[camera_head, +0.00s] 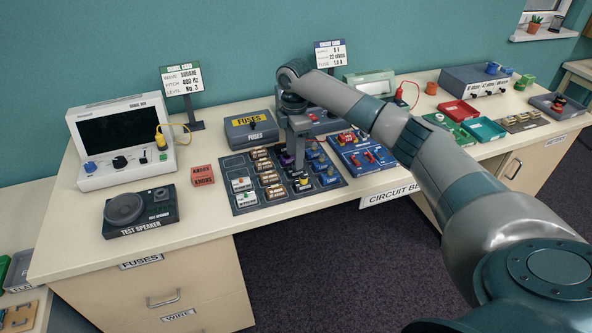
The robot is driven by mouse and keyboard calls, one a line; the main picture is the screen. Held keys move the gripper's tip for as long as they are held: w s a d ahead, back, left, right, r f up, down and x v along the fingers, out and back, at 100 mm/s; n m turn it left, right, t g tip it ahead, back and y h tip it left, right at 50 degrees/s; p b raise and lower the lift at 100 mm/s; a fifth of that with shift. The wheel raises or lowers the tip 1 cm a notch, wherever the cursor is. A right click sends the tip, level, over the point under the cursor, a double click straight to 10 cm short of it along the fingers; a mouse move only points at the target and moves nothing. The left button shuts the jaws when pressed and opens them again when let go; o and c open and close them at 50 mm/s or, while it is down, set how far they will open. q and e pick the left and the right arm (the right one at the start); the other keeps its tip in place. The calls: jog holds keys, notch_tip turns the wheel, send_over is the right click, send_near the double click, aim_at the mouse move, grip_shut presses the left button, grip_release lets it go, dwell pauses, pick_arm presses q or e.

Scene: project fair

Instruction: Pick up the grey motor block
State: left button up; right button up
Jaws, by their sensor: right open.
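My right gripper (298,170) points down over the dark parts mat (222,165) on the bench. It is open, with its fingers low among the parts. A small dark piece with a yellow top (304,183) stands just below and in front of the fingertips; it may be the grey motor block, but it is too small to be sure. The fingers and wrist hide part of the mat behind them. I cannot tell whether the fingers touch anything. My left gripper is not in view.
Several brown parts (267,178) and blue parts (328,179) crowd the mat. A blue board (352,159) lies to its right, the test speaker (141,211) to its left, the FUSES box (250,130) behind. Two sign stands rise at the back. Bare bench lies along the front edge.

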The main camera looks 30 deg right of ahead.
jog(key=shift+f+p, duration=0.35)
jog(key=f, duration=0.1)
jog(key=f+p, duration=0.1)
jog(key=f, duration=0.2)
jog(key=shift+d+p, duration=0.25)
jog(key=shift+p, duration=0.1)
jog(key=shift+f, duration=0.25)
grip_shut()
